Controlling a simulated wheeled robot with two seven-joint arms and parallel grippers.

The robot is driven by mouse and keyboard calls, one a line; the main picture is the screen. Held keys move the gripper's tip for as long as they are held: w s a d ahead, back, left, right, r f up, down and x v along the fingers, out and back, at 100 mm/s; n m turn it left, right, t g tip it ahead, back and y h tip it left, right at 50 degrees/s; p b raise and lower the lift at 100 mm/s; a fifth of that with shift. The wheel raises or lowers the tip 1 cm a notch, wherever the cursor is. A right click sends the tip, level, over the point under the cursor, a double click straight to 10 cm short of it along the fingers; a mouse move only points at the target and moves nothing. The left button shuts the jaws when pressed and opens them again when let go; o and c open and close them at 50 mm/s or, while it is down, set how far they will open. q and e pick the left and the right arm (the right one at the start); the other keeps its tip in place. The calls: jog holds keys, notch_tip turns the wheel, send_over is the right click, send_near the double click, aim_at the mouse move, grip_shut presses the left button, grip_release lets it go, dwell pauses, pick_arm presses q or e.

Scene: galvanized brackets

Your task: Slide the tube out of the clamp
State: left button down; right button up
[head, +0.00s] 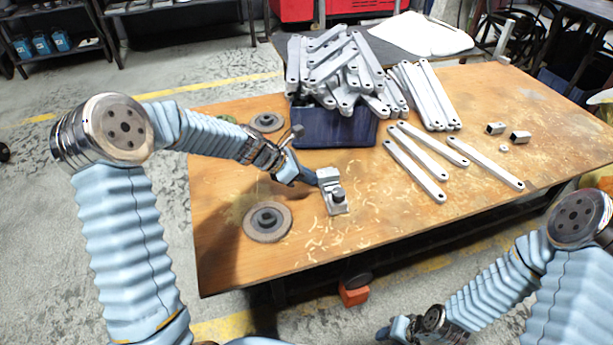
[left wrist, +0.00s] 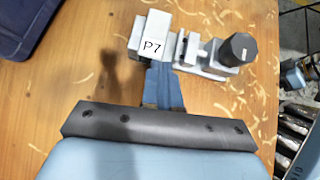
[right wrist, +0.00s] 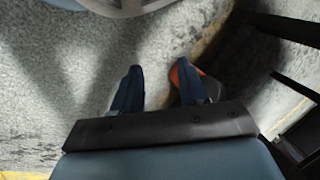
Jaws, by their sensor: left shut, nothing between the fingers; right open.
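The clamp (head: 338,209) stands on the wooden table with a black knob. In the left wrist view the clamp (left wrist: 203,52) has a grey metal body, its black knob at the right. The light grey tube (head: 328,174) sits at the clamp's far side; it bears a "P7" label in the left wrist view (left wrist: 152,24). My left gripper (head: 314,180) is shut and empty, its fingertips (left wrist: 164,72) right by the tube's labelled end; I cannot tell if they touch. My right gripper (right wrist: 160,82) is open and empty, away from the table over the floor.
A dark blue bin (head: 335,127) heaped with galvanized brackets stands behind the clamp. Several loose brackets (head: 415,170) and two short square pieces (head: 520,137) lie to the right. A round disc (head: 267,222) lies left of the clamp. The table's front right is mostly clear, with shavings.

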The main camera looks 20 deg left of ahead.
pick_arm(q)
jog(key=w+d+p, duration=0.2)
jog(key=d, duration=0.1)
jog(key=w+d+p, duration=0.1)
jog(key=w+d, duration=0.1)
jog(key=d, duration=0.1)
jog(key=w+d+p, duration=0.2)
jog(key=d, duration=0.1)
jog(key=shift+w+d+r+p, duration=0.15)
jog(key=shift+d+p, duration=0.1)
jog(key=shift+p, duration=0.1)
jog(key=shift+w+d, duration=0.3)
jog(key=shift+d, duration=0.05)
jog(key=shift+f, duration=0.2)
pick_arm(e)
notch_tip(320, 180, up, 6)
jog(key=a, duration=0.1)
jog(key=shift+s+a, duration=0.3)
jog(key=shift+a, duration=0.05)
